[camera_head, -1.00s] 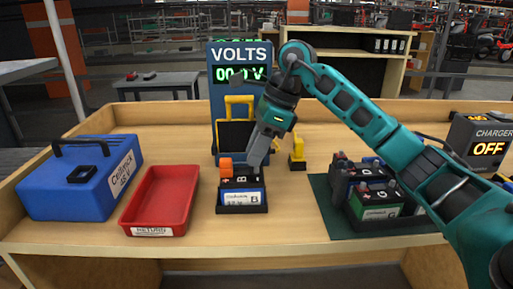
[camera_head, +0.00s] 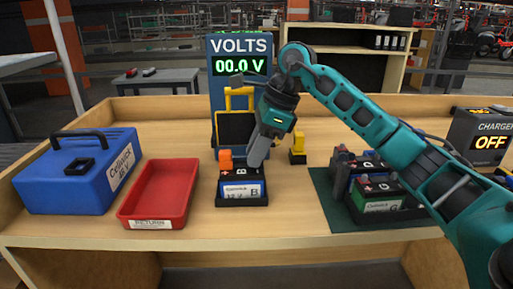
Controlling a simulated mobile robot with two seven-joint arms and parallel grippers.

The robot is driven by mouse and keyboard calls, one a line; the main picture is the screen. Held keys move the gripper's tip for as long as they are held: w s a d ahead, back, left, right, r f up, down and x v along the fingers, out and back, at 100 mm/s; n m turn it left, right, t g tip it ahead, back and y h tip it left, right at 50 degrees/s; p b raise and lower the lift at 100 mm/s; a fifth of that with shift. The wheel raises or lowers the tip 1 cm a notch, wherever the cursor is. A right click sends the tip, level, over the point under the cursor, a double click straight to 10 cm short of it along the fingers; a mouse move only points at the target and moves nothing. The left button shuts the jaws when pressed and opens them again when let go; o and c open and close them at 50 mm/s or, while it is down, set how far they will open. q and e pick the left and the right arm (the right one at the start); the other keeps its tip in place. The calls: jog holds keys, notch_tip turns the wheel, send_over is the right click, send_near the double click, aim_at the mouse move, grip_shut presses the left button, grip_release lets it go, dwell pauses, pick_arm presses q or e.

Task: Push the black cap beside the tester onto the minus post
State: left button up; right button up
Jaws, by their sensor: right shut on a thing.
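My right gripper (camera_head: 257,160) points down at the right end of the battery marked B (camera_head: 240,190), beside its minus post. Its fingers are shut, and the black cap between them is too small and hidden to make out. The minus post is hidden behind the fingers. An orange cap (camera_head: 225,160) stands on the left side of the same battery. The battery sits in a black holder in front of the blue tester (camera_head: 240,45), whose display reads 00.0 V. My left gripper is not in view.
A red return tray (camera_head: 160,190) and a blue case (camera_head: 80,170) stand to the left. A yellow piece (camera_head: 298,148) on a black base stands right of the tester. More batteries (camera_head: 378,193) sit on a green mat (camera_head: 340,213). A charger (camera_head: 480,135) reading OFF is far right.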

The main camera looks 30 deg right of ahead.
jog(key=shift+f, duration=0.15)
jog(key=o, duration=1.1)
jog(key=p+v, duration=0.1)
jog(key=v, duration=1.2)
